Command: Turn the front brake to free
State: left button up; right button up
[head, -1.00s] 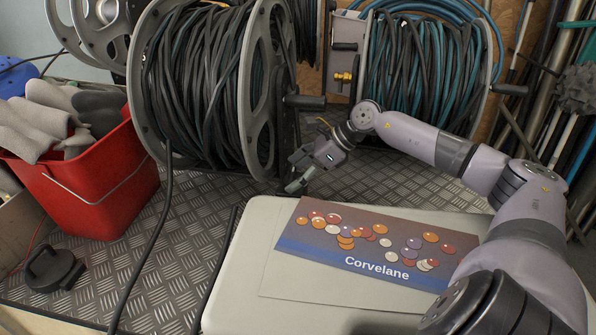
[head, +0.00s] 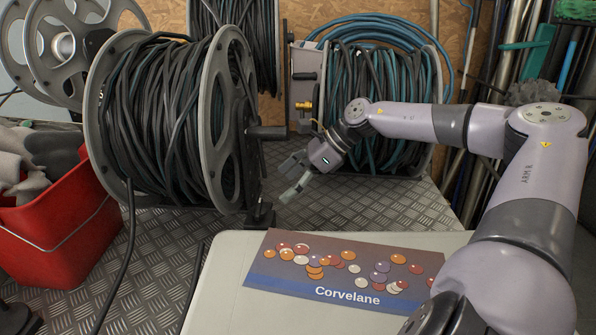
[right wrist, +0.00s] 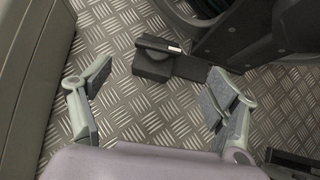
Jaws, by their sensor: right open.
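The front reel (head: 165,125), wound with black hose, stands at the left of the head view. A small dark block with a flat lever, seemingly the front brake (head: 261,215), sits low at its right side. The brake also shows in the right wrist view (right wrist: 152,64), just beyond my fingertips, with a small pale mark on its lever. I cannot tell its setting. My right gripper (head: 293,180) is open and empty, to the right of the brake in the head view. In the right wrist view its fingers (right wrist: 160,82) are spread, with bare floor plate between them.
A black crank handle (head: 268,132) sticks out of the front reel. A pale case lid (head: 222,275) carries a Corvelane sheet (head: 345,270) below my right arm. A red bucket (head: 62,230) with gloves stands at left, and a blue-hose reel (head: 385,105) behind my gripper.

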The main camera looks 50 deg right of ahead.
jog(key=v, duration=0.3)
dwell(0.7)
